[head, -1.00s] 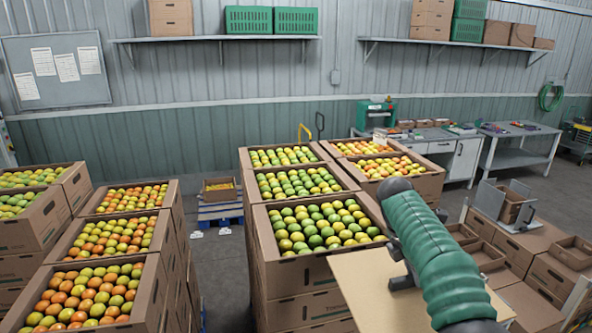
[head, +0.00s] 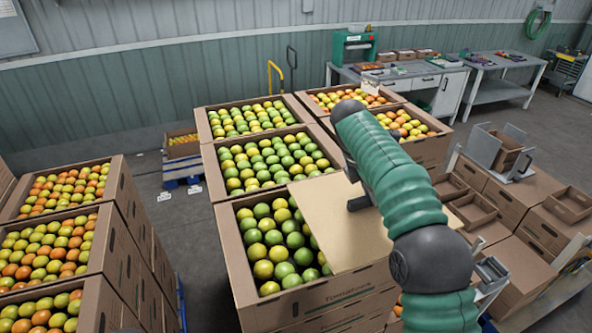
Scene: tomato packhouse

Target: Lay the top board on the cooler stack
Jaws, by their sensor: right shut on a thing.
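The top board (head: 332,222) is a flat tan sheet. My right gripper (head: 358,202) is shut on it from above, partly hidden behind my green-sleeved arm. The board is over the right part of the front open carton (head: 237,255) of the middle stack, covering part of its green and yellow tomatoes. I cannot tell whether the board touches the carton rim or hangs just above it. Two more open cartons of tomatoes (head: 205,125) stand behind in the same row. My left gripper is not in view.
Another stack of open tomato cartons (head: 118,190) stands at the left, with a floor aisle (head: 180,235) between. Open orange-tomato cartons (head: 437,133) stand behind my right arm. Brown cartons with empty trays (head: 520,240) fill the right. Workbenches (head: 447,95) line the back wall.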

